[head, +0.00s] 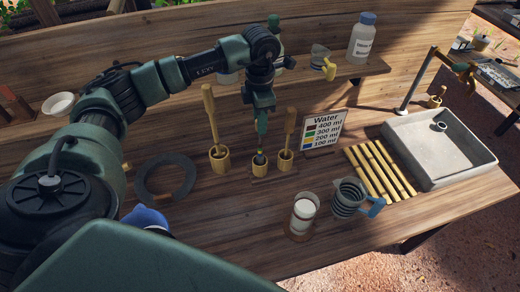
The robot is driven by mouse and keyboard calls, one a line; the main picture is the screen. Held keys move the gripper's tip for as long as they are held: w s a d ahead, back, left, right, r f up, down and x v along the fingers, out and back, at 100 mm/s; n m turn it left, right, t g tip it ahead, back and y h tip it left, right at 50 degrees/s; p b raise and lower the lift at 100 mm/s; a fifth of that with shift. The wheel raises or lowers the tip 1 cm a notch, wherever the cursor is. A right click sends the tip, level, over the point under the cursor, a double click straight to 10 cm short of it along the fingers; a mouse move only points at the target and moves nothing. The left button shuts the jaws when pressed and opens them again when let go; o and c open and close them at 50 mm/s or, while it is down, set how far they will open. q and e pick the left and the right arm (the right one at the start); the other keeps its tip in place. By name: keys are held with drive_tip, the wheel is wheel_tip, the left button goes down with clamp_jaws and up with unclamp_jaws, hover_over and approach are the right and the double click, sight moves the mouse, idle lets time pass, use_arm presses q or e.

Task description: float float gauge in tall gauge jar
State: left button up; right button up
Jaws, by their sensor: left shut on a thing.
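My left gripper (262,132) points down over the middle of the table. It is shut on the float gauge (259,155), a thin stick with a yellow and a dark blue part showing below the fingers. The gauge's lower end is hidden inside a small bamboo cup (260,168). The tall gauge jar (302,222) looks to be the clear glass vessel with white contents, to the front right of the gripper. It stands upright, apart from the gripper. My right gripper is out of view.
Bamboo cups with wooden tools (219,160) (286,160) flank the gauge's cup closely. A water sign (324,131) stands behind the jar. A grey jug (348,199) with a blue handle is right of the jar. A bamboo rack (375,172) and pale basin (408,135) lie farther right.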

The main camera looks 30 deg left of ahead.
use_arm(q)
wheel_tip(320, 180, up, 7)
drive_tip(key=p, duration=0.3)
drive_tip(key=shift+f, duration=0.1)
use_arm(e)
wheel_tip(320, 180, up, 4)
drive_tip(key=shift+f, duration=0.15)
